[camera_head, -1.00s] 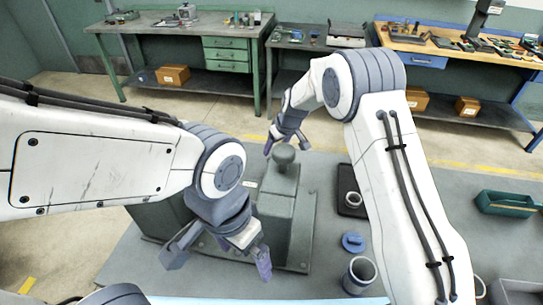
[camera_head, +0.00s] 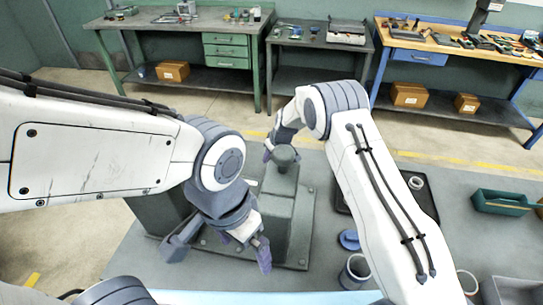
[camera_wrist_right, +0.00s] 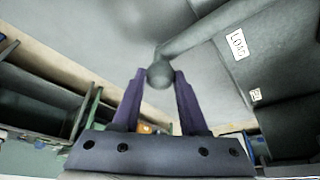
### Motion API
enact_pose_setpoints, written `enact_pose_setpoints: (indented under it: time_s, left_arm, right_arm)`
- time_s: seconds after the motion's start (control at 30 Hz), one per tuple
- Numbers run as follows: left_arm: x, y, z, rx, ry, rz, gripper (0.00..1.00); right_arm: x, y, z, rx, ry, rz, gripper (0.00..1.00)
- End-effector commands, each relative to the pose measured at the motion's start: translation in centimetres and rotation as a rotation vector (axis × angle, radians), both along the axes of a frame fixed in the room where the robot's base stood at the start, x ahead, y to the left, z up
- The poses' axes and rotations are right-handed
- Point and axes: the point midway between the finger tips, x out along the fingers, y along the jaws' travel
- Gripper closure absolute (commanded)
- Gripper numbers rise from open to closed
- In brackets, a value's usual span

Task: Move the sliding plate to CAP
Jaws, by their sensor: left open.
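The grey ring grinder (camera_head: 276,214) stands on the bench, its domed post (camera_head: 285,158) rising in the middle. My right gripper (camera_head: 268,152) reaches down at the dome's left side in the head view. In the right wrist view, a dark ball knob (camera_wrist_right: 160,75) on a rod lies between my purple fingertips, or just beyond them; whether they touch it is unclear. A LOAD label (camera_wrist_right: 238,44) and a smaller, unreadable label (camera_wrist_right: 256,95) sit on the grey housing. I cannot make out the sliding plate clearly. My left gripper (camera_head: 221,249) is open and empty, in front of the machine.
A blue lid-like part (camera_head: 348,240) and a grey cup (camera_head: 355,272) stand right of the grinder. A dark tray holds a ring (camera_head: 416,183) beyond my right arm. A green bin (camera_head: 503,202) is at the far right. Workbenches (camera_head: 180,22) line the back.

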Motion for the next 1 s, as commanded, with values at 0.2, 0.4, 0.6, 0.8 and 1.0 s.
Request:
enact_pose_setpoints:
  time_s: [0.2, 0.4, 0.6, 0.8, 1.0]
  left_arm:
    - [0.00, 0.00, 0.00, 0.000, 0.000, 0.000, 0.00]
    - [0.00, 0.00, 0.01, 0.000, 0.000, 0.000, 0.00]
    - [0.00, 0.00, 0.01, 0.000, 0.000, 0.000, 0.00]
    - [0.00, 0.00, 0.01, 0.000, 0.000, 0.000, 0.00]
    - [0.00, 0.00, 0.02, 0.000, 0.000, 0.000, 0.00]
  right_arm:
    - [-0.02, -0.01, 0.02, -0.001, 0.001, 0.000, 1.00]
    - [-0.02, -0.02, 0.04, -0.001, 0.001, 0.000, 1.00]
    - [-0.02, -0.03, 0.05, -0.001, 0.001, 0.000, 1.00]
    - [-0.02, -0.03, 0.06, -0.001, 0.001, 0.000, 1.00]
    - [-0.02, -0.03, 0.07, 0.000, 0.001, 0.000, 1.00]
